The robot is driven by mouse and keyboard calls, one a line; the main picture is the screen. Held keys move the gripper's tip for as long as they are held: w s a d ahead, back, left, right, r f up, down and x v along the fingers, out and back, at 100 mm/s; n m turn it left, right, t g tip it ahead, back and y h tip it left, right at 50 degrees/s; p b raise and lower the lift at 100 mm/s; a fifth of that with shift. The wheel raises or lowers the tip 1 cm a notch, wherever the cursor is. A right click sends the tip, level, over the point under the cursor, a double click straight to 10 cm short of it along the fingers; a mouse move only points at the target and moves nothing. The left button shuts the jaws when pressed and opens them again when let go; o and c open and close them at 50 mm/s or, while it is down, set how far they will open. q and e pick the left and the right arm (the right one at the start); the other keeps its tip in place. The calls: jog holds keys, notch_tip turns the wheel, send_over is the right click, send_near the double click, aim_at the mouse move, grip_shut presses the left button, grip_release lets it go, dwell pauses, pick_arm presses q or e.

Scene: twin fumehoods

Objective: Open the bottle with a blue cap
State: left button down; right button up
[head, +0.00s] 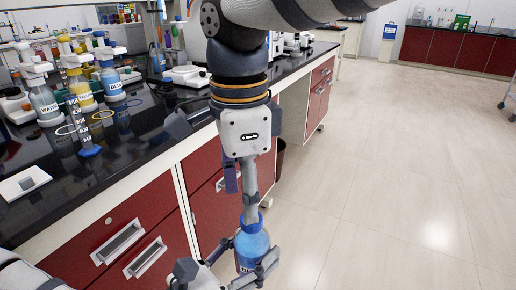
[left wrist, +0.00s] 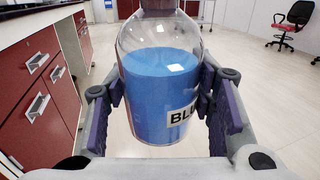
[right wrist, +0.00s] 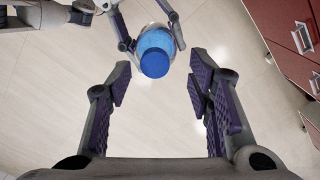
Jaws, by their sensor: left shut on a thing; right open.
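The bottle with a blue cap (right wrist: 154,63) holds blue liquid and has a white label that starts "BLU". My left gripper (head: 246,262) is shut on the bottle (head: 252,249) and holds it upright in the air, in front of the bench. In the left wrist view the bottle (left wrist: 162,92) sits between both finger pads, its top cut off by the frame. My right gripper (head: 248,196) points down above the bottle and is open and empty. In the right wrist view the cap lies beyond the open fingertips, apart from them.
A black bench top (head: 95,185) over red drawers (head: 150,230) runs along the left. The floor at right is clear.

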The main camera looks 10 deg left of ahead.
aim_at(252, 245)
jog(key=shift+f, duration=1.8)
